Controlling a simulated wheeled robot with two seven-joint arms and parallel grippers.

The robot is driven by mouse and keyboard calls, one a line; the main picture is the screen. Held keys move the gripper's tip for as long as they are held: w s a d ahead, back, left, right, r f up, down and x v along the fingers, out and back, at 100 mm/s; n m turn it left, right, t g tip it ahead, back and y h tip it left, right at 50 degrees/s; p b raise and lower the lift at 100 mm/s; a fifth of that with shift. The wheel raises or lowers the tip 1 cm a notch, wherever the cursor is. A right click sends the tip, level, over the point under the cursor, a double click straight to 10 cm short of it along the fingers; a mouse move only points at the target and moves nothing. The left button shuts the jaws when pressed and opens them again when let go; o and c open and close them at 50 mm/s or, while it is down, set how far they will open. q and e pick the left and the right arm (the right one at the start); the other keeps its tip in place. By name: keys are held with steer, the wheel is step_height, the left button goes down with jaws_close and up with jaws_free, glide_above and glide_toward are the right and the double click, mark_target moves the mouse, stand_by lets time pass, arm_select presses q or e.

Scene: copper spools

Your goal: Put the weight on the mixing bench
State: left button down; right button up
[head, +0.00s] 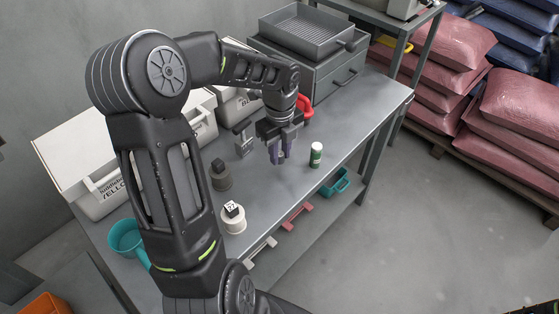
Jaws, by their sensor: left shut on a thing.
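My left gripper (281,156) points down above the grey metal bench (345,125), near its middle. Its fingers are shut on a small purplish-grey thing that is mostly hidden between them, so I cannot tell whether it is the weight. To its left on the bench stands a dark grey, round-based piece (220,176) with a block-like top. Nearer to me stands a pale round piece (233,218) topped by a small white block with dark marks. I cannot tell for certain which thing is the weight. My right gripper is out of view.
A green-and-white bottle (316,155) stands right of the gripper. A red ring-like thing (304,107) lies behind it. White bins (95,175) line the left, with a teal scoop (124,238) nearby. A grey drawer cabinet (335,75) stands at the back. Pink sacks (515,110) fill the right.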

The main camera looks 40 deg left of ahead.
mark_target(280, 162)
arm_select(q)
steer(key=shift+f, duration=1.8)
steer(key=shift+f, duration=0.2)
steer(key=c, duration=1.2)
jaws_free()
steer(key=shift+r, duration=0.15)
step_height(280, 162, up, 12)
steer(key=shift+r, duration=0.1)
